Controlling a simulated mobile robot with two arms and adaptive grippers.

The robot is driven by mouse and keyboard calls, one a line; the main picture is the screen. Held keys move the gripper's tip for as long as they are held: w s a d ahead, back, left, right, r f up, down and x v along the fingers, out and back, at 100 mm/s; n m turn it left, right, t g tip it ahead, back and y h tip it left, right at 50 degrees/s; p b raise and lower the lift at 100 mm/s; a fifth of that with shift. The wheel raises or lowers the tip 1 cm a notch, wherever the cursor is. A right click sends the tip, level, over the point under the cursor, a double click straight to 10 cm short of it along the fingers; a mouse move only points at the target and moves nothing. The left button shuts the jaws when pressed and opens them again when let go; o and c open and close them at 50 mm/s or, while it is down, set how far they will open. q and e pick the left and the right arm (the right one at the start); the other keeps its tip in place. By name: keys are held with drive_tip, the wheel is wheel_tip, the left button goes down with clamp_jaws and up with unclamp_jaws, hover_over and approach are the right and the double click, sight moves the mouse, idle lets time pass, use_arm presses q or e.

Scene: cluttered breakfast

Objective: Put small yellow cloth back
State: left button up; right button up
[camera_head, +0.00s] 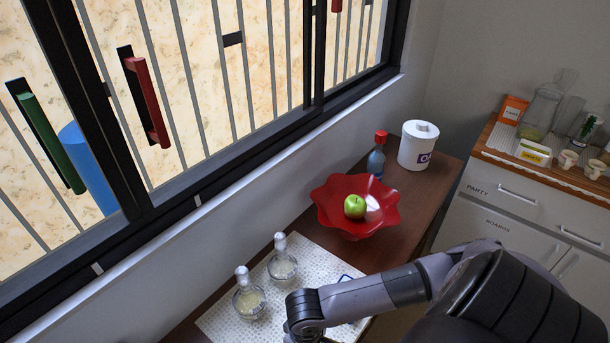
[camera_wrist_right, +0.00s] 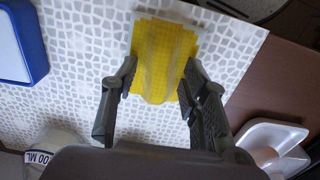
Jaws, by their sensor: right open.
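The small yellow cloth (camera_wrist_right: 163,45) shows in the right wrist view, with a raised fold along its middle. It lies over the white patterned mat (camera_wrist_right: 80,95). My right gripper (camera_wrist_right: 156,80) is open, with one finger on each side of the cloth's near part. I cannot tell whether the fingers touch it. In the head view my right arm reaches in from the lower right over the mat (camera_head: 314,252); its gripper and the cloth are hidden there. My left gripper is not in view.
Two glass bottles (camera_head: 248,295) (camera_head: 282,262) stand on the mat by the window. A red bowl (camera_head: 338,217) holds a green apple (camera_head: 355,206). A blue-rimmed white tray (camera_wrist_right: 22,40) lies left of the cloth; a white dish (camera_wrist_right: 272,140) is at lower right.

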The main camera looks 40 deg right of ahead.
drive_tip(key=shift+r, duration=0.5)
wheel_tip(320, 180, up, 11)
drive_tip(key=b, duration=0.2)
drive_tip(key=shift+s, duration=0.1)
drive_tip(key=s+a+p, duration=0.3)
drive_tip(key=s+a, duration=0.3)
drive_tip(key=s, duration=0.1)
drive_tip(key=shift+s+a, duration=0.15)
drive_tip(key=shift+s, duration=0.25)
